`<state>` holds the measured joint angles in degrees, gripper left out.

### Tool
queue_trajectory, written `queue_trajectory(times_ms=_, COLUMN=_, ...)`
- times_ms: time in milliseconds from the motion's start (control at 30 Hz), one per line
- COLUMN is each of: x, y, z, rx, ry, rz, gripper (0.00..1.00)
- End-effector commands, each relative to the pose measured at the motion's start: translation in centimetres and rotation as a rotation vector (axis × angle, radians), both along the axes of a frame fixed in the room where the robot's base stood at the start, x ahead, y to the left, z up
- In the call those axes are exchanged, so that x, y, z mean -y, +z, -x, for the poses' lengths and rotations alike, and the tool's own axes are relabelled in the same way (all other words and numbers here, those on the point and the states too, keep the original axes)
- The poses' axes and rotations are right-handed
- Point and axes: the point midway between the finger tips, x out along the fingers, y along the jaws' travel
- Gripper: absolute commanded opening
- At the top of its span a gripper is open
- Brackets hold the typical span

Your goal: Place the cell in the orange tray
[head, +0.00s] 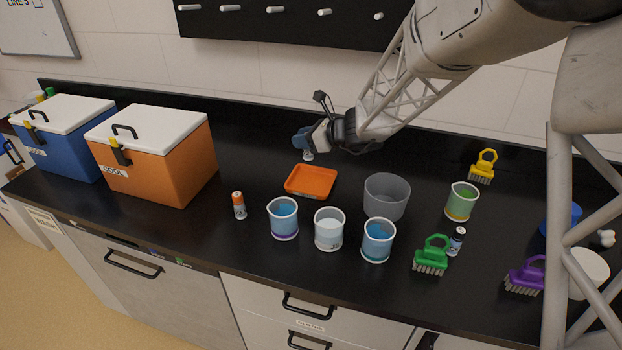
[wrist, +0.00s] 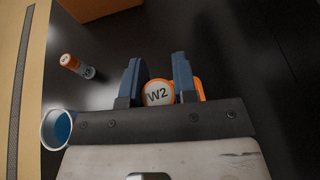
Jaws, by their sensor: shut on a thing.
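My gripper (head: 306,142) is above the bench, behind the orange tray (head: 311,181) in the head view. In the wrist view my gripper's blue fingers (wrist: 158,76) are shut on a cell (wrist: 158,92) with a round white top marked W2 and an orange rim. The lower end of this cell (head: 308,156) shows pale under the fingers in the head view. Its gap to the bench is hard to judge. The tray is empty and flat on the bench. An orange sliver shows behind the right finger in the wrist view; I cannot tell what it is.
An orange-capped cell (head: 239,206) stands left of the tray. Beakers (head: 283,220) stand in front, and a grey tub (head: 386,197) is at right. A white-capped vial (head: 456,241) stands by a green brush (head: 432,255). An orange cooler (head: 160,160) is at left.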

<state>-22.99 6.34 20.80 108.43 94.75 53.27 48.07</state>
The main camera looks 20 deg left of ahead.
Motion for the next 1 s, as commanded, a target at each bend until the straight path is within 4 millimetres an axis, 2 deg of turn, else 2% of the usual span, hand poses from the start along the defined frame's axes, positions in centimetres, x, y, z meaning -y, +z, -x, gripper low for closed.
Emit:
queue_trajectory(times_ms=233, x=0.8, y=1.3, z=-0.4, rx=-0.013, ry=-0.132, rz=-0.001, gripper=0.00)
queue_trajectory(times_ms=633, x=0.8, y=1.3, z=-0.4, rx=-0.015, ry=-0.142, rz=-0.001, gripper=0.00)
queue_trajectory(times_ms=767, x=0.8, y=0.5, z=-0.4, rx=-0.016, ry=-0.141, rz=0.000, gripper=0.00)
queue_trajectory(times_ms=1000, x=0.8, y=-2.7, z=-0.4, rx=-0.018, ry=-0.141, rz=0.001, gripper=0.00)
